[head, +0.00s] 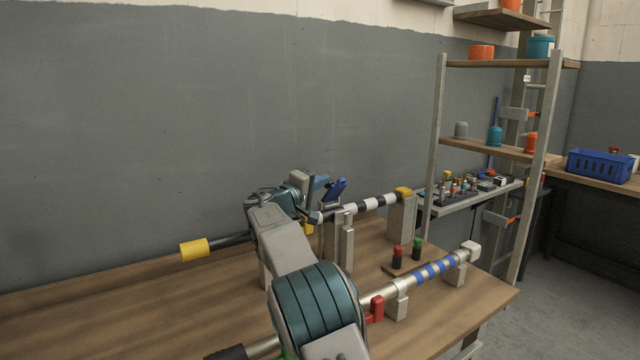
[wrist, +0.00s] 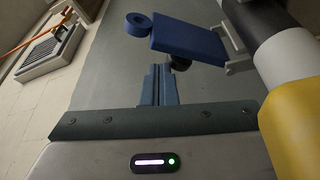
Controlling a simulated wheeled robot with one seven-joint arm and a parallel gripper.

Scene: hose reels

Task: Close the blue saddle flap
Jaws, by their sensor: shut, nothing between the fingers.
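The blue saddle flap (head: 337,189) stands tilted up beside the black-and-white banded bar (head: 372,204), above a grey post (head: 346,243). In the wrist view the flap is a dark blue plate (wrist: 188,41) with a round blue knob (wrist: 138,24) at one end and a grey bracket at the other. My gripper (head: 312,214) is at the flap's left in the head view, partly hidden by my wrist. In the wrist view my gripper's fingers (wrist: 159,70) are together and empty, just below the flap in the picture. I cannot tell whether they touch it.
A second bar with blue bands (head: 435,270) lies nearer the front, with a red clamp (head: 376,308) on its support. Red and green capped bottles (head: 417,246) stand between the bars. A shelf rack (head: 433,150) rises behind the bench's right end.

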